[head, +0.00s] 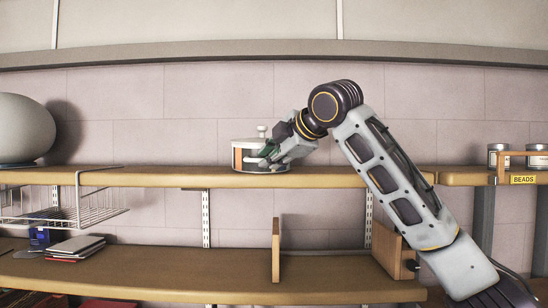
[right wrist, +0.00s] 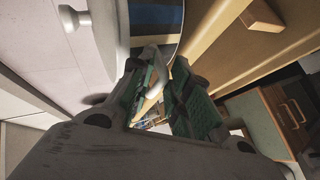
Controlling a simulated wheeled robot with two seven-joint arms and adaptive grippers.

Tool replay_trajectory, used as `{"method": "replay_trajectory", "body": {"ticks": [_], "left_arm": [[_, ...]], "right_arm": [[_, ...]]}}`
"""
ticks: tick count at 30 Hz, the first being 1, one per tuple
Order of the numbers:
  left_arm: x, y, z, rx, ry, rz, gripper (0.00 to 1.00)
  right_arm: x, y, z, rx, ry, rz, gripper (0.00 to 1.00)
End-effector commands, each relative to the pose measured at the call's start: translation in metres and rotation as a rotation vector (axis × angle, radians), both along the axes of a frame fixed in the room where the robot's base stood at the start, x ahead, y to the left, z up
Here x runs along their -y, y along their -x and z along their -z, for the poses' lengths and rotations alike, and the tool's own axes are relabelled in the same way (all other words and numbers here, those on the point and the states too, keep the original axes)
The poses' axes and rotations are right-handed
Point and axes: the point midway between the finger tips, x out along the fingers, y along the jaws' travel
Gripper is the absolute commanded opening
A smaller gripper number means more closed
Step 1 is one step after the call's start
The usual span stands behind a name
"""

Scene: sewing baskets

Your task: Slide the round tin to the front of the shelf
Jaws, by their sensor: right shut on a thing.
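The round tin (head: 238,158) stands upright on the upper shelf (head: 150,177), close to its front edge. It is whitish with a brown and dark band and a knob (head: 262,130) on its lid. My right gripper (head: 268,153) reaches it from the right and hides part of its side. In the right wrist view, the tin (right wrist: 158,18) is at the top, and a curved pale handle (right wrist: 152,68) lies between the green pads of my right gripper (right wrist: 165,75), which is shut on it. My left gripper is not in view.
A large grey rounded object (head: 22,130) stands at the shelf's left end. A wire basket (head: 95,207) hangs below. Jars (head: 497,155) stand at right near a BEADS label (head: 523,180). The lower shelf holds books (head: 75,247) and a wooden divider (head: 276,250). The shelf left of the tin is clear.

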Motion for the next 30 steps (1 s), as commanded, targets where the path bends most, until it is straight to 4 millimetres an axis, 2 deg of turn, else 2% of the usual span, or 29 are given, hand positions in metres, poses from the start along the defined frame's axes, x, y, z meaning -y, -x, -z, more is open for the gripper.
{"method": "replay_trajectory", "body": {"ticks": [1,13,14,19,30], "left_arm": [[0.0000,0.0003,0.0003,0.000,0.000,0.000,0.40],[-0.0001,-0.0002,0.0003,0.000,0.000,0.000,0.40],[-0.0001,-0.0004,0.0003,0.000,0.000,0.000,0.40],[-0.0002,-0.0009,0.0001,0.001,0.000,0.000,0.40],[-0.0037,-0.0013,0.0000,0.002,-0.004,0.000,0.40]], "right_arm": [[-0.0019,-0.0002,0.0057,-0.012,0.006,-0.001,0.00],[-0.0024,-0.0001,0.0055,-0.012,0.006,-0.001,0.00],[-0.0024,-0.0001,0.0055,-0.012,0.006,-0.001,0.21],[-0.0023,-0.0001,0.0042,-0.008,0.005,-0.001,0.43],[-0.0008,0.0008,0.0003,-0.002,0.001,0.000,0.44]]}}
